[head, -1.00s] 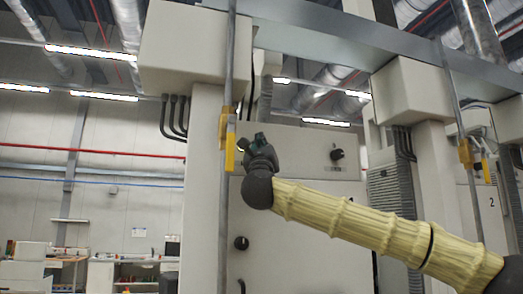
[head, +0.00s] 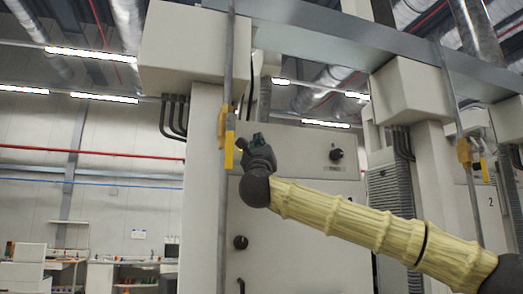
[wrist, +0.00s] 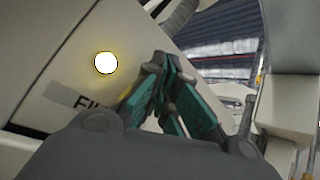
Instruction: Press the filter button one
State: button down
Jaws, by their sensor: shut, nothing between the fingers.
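A round button (wrist: 106,62), lit yellow-white, sits on a pale grey panel (wrist: 60,70) in the wrist view. A label (wrist: 75,97) beside it shows the letters "FI", with the rest hidden behind my gripper. My gripper (wrist: 164,66) has dark and teal fingers brought together, with nothing between them. The fingertips appear to the right of the button in this view; their distance from the panel cannot be told. In the head view my gripper (head: 258,142) is in front of the upper left of the cabinet (head: 300,240), and I cannot make out the button there.
A black knob (head: 336,154) is on the cabinet to the right of my gripper, and another black knob (head: 240,242) is lower down. A vertical metal pole (head: 224,200) with a yellow handle (head: 229,150) stands just left of my gripper.

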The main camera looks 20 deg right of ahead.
jog(key=shift+w, duration=0.45)
dwell(0.9)
jog(key=shift+s+f+b, duration=0.1)
jog(key=shift+s+b, duration=0.1)
jog(key=shift+b, duration=0.25)
jog(key=shift+s+d+b, duration=0.15)
jog(key=shift+s+b, duration=0.5)
jog(key=shift+s, duration=0.1)
jog(key=s+b, duration=0.3)
jog(key=s, duration=0.2)
jog(key=shift+d+b, duration=0.1)
jog(key=shift+b, duration=0.3)
dwell(0.5)
